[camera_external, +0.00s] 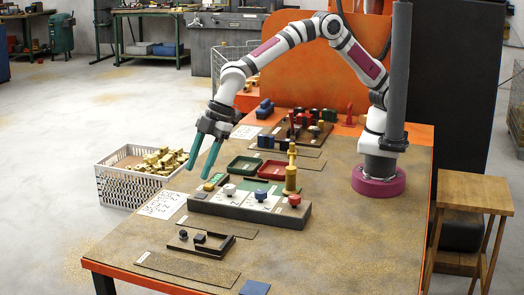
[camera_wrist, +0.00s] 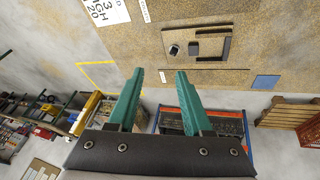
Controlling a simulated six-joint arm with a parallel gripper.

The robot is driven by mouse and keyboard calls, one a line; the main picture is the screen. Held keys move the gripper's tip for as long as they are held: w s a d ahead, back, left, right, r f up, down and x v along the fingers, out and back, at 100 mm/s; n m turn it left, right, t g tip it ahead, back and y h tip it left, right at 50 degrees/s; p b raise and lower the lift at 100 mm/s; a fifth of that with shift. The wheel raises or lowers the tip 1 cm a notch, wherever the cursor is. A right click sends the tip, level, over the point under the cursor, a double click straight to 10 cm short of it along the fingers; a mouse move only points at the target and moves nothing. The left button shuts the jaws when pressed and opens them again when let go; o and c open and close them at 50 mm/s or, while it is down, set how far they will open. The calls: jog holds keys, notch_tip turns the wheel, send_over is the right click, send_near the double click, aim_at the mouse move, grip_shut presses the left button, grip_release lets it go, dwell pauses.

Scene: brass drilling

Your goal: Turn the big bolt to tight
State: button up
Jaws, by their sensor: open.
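A dark fixture (camera_external: 200,243) lies near the front of the table, with a small dark bolt-like head (camera_external: 183,235) at its left and a raised black block beside it. The wrist view also shows this fixture (camera_wrist: 222,32) and the bolt-like head (camera_wrist: 174,50) near the top, beyond my fingertips. I cannot tell for sure that this is the big bolt, and no tight mark is readable. My gripper (camera_external: 199,173) has two teal fingers, spread and empty, above the table's left side, apart from the fixture. The wrist view shows the open fingers (camera_wrist: 160,72) too.
A grey panel (camera_external: 250,207) with several coloured knobs, a green tray and a red tray stands behind the fixture. A tall brass piece (camera_external: 291,170) rises at its right. A white crate (camera_external: 133,190) of brass parts stands left of the table.

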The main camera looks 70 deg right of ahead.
jog(key=s+a+m, duration=0.1)
jog(key=m, duration=0.2)
jog(key=g, duration=0.1)
send_near(187, 234)
jog(key=x, duration=0.5)
jog(key=w+x, duration=0.1)
jog(key=x, duration=0.1)
jog(key=shift+a+f, duration=0.15)
jog(key=shift+f, duration=0.05)
jog(key=shift+c, duration=0.2)
grip_shut()
